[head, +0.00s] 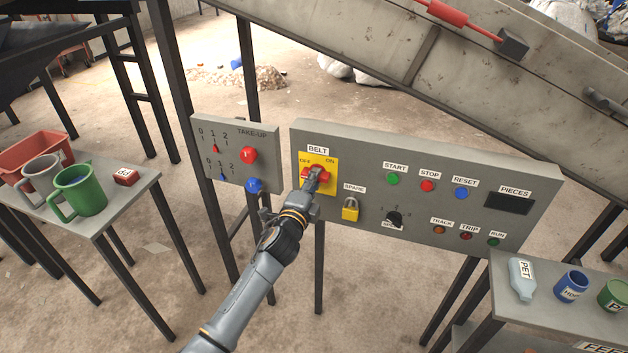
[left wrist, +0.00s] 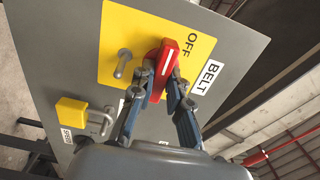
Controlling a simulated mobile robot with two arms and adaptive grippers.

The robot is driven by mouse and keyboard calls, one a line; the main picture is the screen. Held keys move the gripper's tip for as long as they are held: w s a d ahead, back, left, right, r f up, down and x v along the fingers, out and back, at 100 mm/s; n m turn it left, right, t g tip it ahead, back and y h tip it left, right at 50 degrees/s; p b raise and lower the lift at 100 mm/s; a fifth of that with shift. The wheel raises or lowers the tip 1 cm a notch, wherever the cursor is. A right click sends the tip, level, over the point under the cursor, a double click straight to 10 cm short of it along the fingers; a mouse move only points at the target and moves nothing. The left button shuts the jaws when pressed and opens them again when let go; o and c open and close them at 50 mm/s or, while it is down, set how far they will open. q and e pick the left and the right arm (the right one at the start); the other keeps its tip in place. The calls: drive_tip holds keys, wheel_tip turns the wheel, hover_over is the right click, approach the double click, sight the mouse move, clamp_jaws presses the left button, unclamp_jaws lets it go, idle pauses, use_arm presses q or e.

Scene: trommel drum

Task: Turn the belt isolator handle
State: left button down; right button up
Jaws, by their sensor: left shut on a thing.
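The belt isolator handle (head: 320,172) is red and sits on a yellow plate (head: 331,186) marked OFF and ON, under the BELT label (head: 318,150), on a grey panel. My left gripper (head: 316,180) is at the handle and covers part of it in the head view. In the left wrist view the red handle (left wrist: 163,68) stands between the two fingers of my left gripper (left wrist: 163,88), which are shut on it. A white line on the handle's end points toward the OFF word. My right gripper is in neither view.
A yellow padlock (head: 350,212) hangs below the plate at the SPARE label. The panel also carries a black selector (head: 394,219) and several buttons. A TAKE-UP panel (head: 236,140) stands to the left. Tables with mugs (head: 81,191) and a bottle (head: 522,279) stand at either side.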

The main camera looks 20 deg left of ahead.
use_arm(q)
drive_tip(key=c, duration=1.3)
unclamp_jaws()
drive_tip(key=shift+f, duration=0.1)
